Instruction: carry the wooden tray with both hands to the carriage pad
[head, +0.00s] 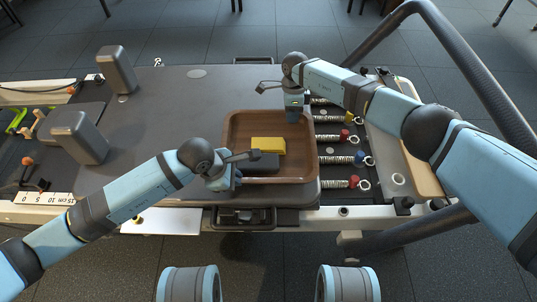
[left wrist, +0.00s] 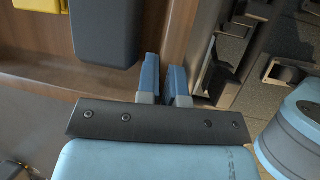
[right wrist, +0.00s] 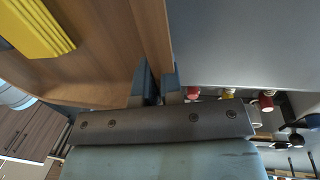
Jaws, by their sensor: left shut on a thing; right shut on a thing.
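The wooden tray (head: 229,135) is at the right end of the dark grey carriage pad (head: 170,115), over its surface; I cannot tell whether it touches. It looks about level. A yellow block (head: 268,145) and a dark grey block (head: 263,163) lie in it. My left gripper (head: 236,177) is shut on the tray's near wall, close to the near left corner; the left wrist view shows its fingers (left wrist: 163,82) on either side of the wall. My right gripper (head: 293,116) is shut on the far wall, with its fingers (right wrist: 158,85) straddling it in the right wrist view.
Two grey shoulder blocks (head: 79,137) (head: 117,69) stand at the pad's left. Springs with coloured ends (head: 338,159) lie right of the tray. A dark curved tube (head: 470,75) rises at the right. The pad left of the tray is mostly clear.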

